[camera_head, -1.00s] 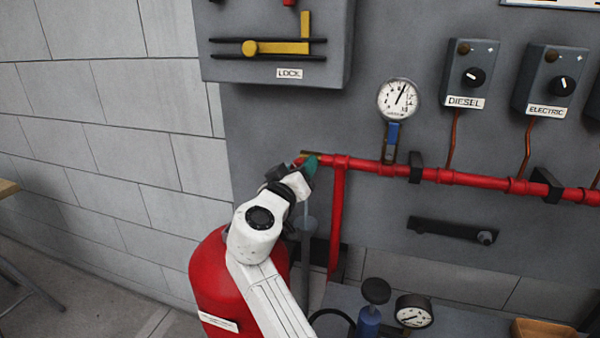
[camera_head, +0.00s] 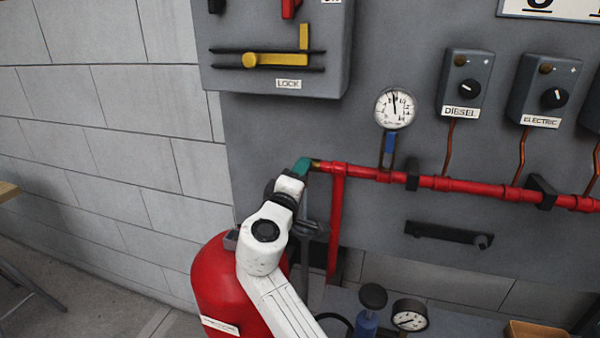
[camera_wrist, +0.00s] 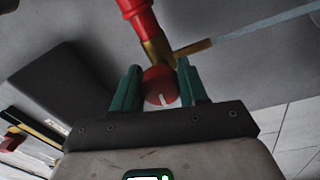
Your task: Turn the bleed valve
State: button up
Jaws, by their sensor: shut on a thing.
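The bleed valve's round red knob (camera_wrist: 160,88), with a white mark on its face, sits between the two teal fingers of my gripper (camera_wrist: 158,68) in the wrist view. My gripper is shut on it. A brass fitting (camera_wrist: 157,48) with a side spout (camera_wrist: 192,48) joins the knob to the red pipe (camera_wrist: 138,14). In the head view my gripper (camera_head: 303,165) is at the left end of the red pipe (camera_head: 395,177), and its teal finger and my wrist hide the knob.
A pressure gauge (camera_head: 395,108) stands above the pipe. DIESEL (camera_head: 465,84) and ELECTRIC (camera_head: 543,90) switch boxes are to the right. A LOCK box (camera_head: 275,50) hangs above my gripper. A red tank (camera_head: 225,290) stands below, beside my arm.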

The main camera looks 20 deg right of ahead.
jog(key=shift+n, duration=0.4)
jog(key=o, duration=1)
jog(key=b+v, duration=0.1)
jog(key=v, duration=0.9)
jog(key=shift+s+a, duration=0.25)
jog(key=shift+a, duration=0.05)
